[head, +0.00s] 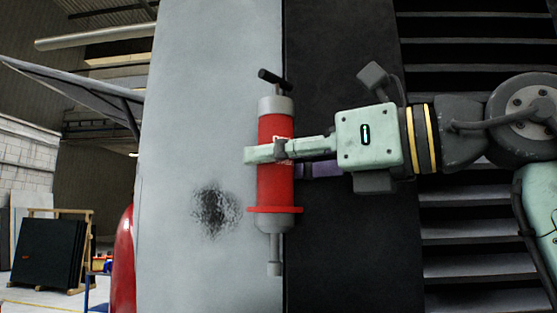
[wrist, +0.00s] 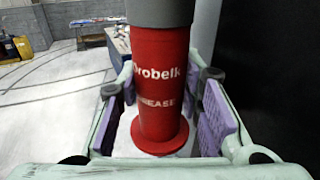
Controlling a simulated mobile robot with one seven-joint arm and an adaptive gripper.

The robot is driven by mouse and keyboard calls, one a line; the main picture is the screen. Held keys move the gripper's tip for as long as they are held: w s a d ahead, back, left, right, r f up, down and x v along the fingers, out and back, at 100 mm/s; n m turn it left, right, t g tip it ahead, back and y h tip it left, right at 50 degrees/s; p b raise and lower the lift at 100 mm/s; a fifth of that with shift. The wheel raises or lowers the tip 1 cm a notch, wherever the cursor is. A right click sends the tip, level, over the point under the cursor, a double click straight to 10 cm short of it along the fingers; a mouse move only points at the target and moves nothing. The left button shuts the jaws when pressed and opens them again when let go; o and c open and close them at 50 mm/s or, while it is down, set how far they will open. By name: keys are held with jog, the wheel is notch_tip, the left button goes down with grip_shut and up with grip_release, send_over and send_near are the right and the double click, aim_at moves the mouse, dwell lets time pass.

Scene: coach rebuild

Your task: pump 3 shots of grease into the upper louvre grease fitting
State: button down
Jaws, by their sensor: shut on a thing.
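A red grease gun (head: 275,185) with a grey cap, a black T-handle on top and a grey nozzle at the bottom hangs upright in the head view. My gripper (head: 262,151) is shut around the upper half of its red barrel. The wrist view also shows the red barrel (wrist: 160,75), lettered "GREASE", between my purple-padded fingers (wrist: 165,100). The nozzle (head: 274,267) points down, in front of the grey panel's right edge. Dark louvre slats (head: 480,270) run down the right side, partly behind my arm. I cannot make out a grease fitting in either view.
A pale grey panel (head: 190,110) with a dark smudge (head: 213,209) stands behind the gun. A black panel (head: 340,235) adjoins it on the right. A rack of dark panels (head: 50,255) stands far left. The wrist view shows open floor (wrist: 55,110) beyond the gun.

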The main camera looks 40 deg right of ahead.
jog(key=shift+s+a+b, duration=0.25)
jog(key=shift+s+a, duration=1)
jog(key=shift+a, duration=0.2)
jog(key=shift+s+a+b, duration=0.25)
jog(key=shift+s+a, duration=0.95)
jog(key=shift+a, duration=0.25)
jog(key=shift+d, duration=0.1)
